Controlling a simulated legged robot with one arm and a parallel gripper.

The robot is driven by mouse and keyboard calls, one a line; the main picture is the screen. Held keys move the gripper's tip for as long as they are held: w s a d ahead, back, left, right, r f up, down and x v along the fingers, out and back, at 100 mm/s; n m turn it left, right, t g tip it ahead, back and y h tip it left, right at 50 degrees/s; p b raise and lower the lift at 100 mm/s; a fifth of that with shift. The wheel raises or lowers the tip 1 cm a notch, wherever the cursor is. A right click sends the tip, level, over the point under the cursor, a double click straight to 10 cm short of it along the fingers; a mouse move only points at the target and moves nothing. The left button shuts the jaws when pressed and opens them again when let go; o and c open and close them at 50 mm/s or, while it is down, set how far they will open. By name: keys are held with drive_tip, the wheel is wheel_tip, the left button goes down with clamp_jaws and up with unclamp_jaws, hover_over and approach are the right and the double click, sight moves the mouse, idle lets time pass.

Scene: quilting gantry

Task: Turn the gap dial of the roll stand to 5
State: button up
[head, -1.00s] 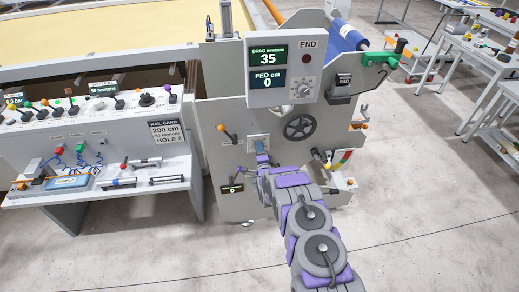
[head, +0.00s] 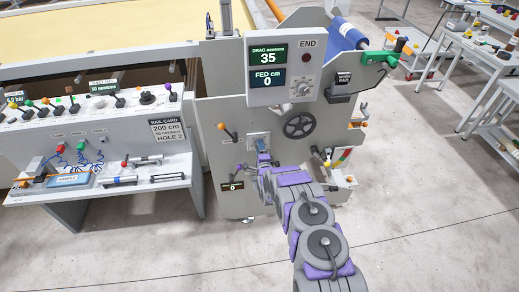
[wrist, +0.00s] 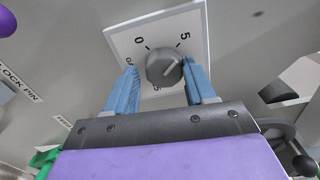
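The gap dial (wrist: 163,66) is a round grey knob on a white square plate (wrist: 122,37), on the front of the roll stand (head: 218,155). A 0 shows at its upper left and a 5 at its upper right; the other marks are partly hidden or hard to read. The knob's pale pointer line slants to the upper right, below the 5 mark. My gripper (wrist: 160,72) has one blue finger on each side of the knob. A gap shows at the left finger; the right finger is very close, contact unclear.
An orange-knobbed lever (head: 227,131) and a black handwheel (head: 299,125) flank the dial. The panel above (head: 285,70) reads 35 and 0.

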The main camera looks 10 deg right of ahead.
drive_tip(key=shift+o, duration=1.4)
drive_tip(key=shift+r, duration=0.1)
drive_tip(key=s+p, duration=0.3)
drive_tip(key=s, duration=1.4)
drive_tip(key=shift+s, duration=0.15)
